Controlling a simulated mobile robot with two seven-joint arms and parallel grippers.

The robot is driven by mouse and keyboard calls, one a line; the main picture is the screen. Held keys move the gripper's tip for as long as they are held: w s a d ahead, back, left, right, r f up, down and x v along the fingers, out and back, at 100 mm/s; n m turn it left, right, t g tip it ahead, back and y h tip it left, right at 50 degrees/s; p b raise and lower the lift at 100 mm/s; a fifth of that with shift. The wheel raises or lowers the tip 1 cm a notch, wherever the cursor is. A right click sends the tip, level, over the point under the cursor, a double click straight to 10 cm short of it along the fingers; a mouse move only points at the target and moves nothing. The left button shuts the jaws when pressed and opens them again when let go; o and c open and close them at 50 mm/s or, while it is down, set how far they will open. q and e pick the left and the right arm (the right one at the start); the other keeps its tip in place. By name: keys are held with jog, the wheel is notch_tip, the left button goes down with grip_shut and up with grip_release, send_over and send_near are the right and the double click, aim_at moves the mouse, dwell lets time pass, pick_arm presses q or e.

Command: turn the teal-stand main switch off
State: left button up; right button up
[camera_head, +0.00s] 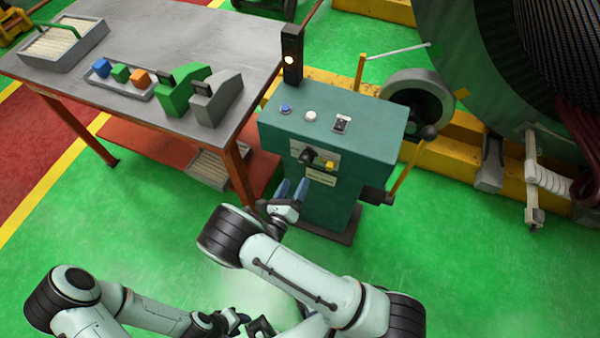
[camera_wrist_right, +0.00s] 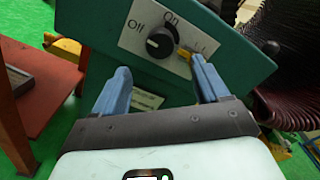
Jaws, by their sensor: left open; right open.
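The teal stand (camera_head: 345,200) is right of the table in the head view. Its black main switch knob (camera_head: 306,156) sits on a pale plate on the front face. In the right wrist view the knob (camera_wrist_right: 161,42) has "Off" at its left and "On" above it. A yellow part (camera_head: 329,165) is right of the knob, partly behind a finger in the wrist view. My right gripper (camera_head: 291,190) is open and empty, its blue fingers below and in front of the knob, apart from it. My left gripper (camera_head: 228,318) is open at the bottom, away from the stand.
The stand's top has a blue button (camera_head: 285,108), a white button (camera_head: 310,116) and a small switch (camera_head: 342,123). A lit lamp post (camera_head: 291,55) stands behind. The grey table (camera_head: 238,40) is at the left; a lever (camera_head: 412,160) is at the right.

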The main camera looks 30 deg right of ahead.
jog(key=v, duration=0.5)
jog(key=shift+s+a, duration=0.25)
jog(key=shift+a, duration=0.05)
